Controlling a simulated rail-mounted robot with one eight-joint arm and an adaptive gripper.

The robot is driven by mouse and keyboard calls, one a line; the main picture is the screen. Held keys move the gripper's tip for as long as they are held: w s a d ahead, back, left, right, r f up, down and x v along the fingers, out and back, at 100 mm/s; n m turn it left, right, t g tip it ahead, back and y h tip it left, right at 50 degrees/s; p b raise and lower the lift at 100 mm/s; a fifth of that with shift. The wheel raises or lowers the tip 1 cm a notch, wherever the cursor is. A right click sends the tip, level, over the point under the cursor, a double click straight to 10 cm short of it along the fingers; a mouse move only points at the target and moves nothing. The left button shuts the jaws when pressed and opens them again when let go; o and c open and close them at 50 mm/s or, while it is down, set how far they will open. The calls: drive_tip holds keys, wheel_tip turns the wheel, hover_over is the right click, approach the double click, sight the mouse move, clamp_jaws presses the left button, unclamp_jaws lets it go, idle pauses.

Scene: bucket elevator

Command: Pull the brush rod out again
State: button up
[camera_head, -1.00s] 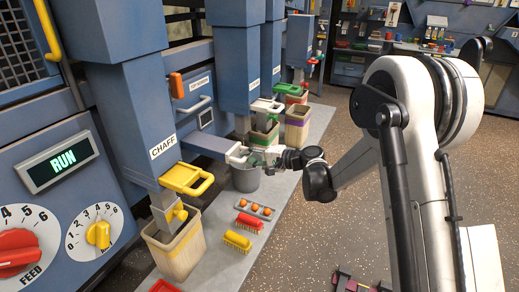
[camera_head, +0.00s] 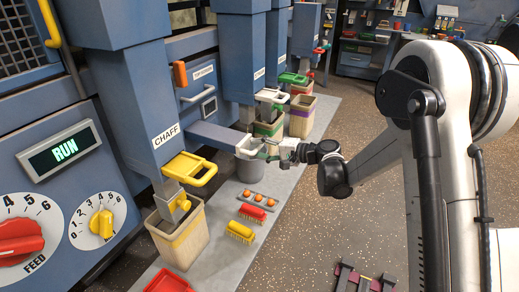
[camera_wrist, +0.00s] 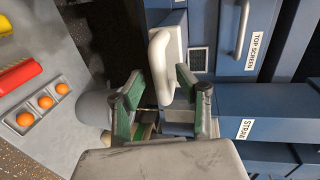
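A white curved handle (camera_wrist: 160,60) stands between my gripper's two green-padded fingers in the wrist view. In the head view my gripper (camera_head: 275,151) is at the outer end of a blue-grey horizontal duct (camera_head: 222,136), above a grey bucket (camera_head: 249,171). I take the white handle to be the brush rod's end. The rest of the rod is hidden, so I cannot tell how far out it is.
The yellow CHAFF slide handle (camera_head: 195,169) is to the left.

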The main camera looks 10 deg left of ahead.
drive_tip(key=v, duration=1.2)
drive_tip(key=shift+r, duration=0.2)
drive_tip(key=s+d+r+n+t+h+p, duration=0.1)
drive_tip(key=s+d+r+h+p, duration=0.2)
drive_tip(key=s+d+r+h, duration=0.55)
drive_tip(key=s+d+r+n+h+p, duration=0.1)
drive_tip(key=s+d+r+h+p, duration=0.3)
drive_tip(key=s, duration=0.9)
drive_tip(key=s+d+r+n+t+h+p, duration=0.1)
drive_tip(key=s+d+r+h, duration=0.1)
drive_tip(key=s+d, duration=0.8)
drive_tip(key=shift+s+r+t+p, duration=0.3)
drive_tip(key=shift+s+r, duration=0.5)
drive_tip(key=shift+r, duration=0.1)
